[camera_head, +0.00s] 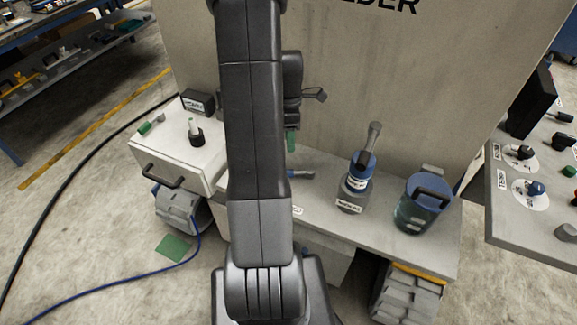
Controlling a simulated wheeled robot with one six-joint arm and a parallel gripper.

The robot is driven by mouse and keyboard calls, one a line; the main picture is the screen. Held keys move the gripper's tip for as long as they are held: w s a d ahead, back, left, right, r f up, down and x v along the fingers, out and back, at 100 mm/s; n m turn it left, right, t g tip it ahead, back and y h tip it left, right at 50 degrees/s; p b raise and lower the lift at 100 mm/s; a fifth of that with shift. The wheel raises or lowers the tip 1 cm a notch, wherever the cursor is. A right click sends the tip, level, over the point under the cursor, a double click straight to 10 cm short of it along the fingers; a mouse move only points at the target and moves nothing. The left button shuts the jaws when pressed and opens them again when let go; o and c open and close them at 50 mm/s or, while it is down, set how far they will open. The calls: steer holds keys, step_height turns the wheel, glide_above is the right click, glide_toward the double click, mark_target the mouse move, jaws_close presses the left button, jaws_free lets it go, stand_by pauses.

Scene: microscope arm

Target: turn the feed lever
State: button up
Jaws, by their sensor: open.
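My arm crosses the middle of the view and hides part of the bench. My gripper (316,96) shows just right of the arm, in front of the grey panel, open and with nothing seen in it. A grey-handled upright lever (374,138) with a blue collar stands on a labelled round base on the bench, lower right of my gripper and apart from it. A small blue and grey handle (301,174) lies partly hidden behind my arm. The labels are too small to read, so I cannot tell which is the feed lever.
A blue-green canister (421,205) with a black handle stands right of the upright lever. A white drawer box (180,158) is at left. A control panel (530,190) with knobs is at right. The grey panel (430,85) rises behind. A black cable crosses the floor.

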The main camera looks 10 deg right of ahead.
mark_target(295, 173)
steer(key=f, duration=0.3)
steer(key=s+f, duration=0.1)
steer(key=f, duration=0.3)
steer(key=s+f, duration=0.1)
steer(key=f, duration=0.3)
steer(key=shift+s+a+f+p, duration=0.1)
steer(key=shift+s+f+p, duration=0.05)
steer(key=shift+p, duration=0.2)
jaws_close()
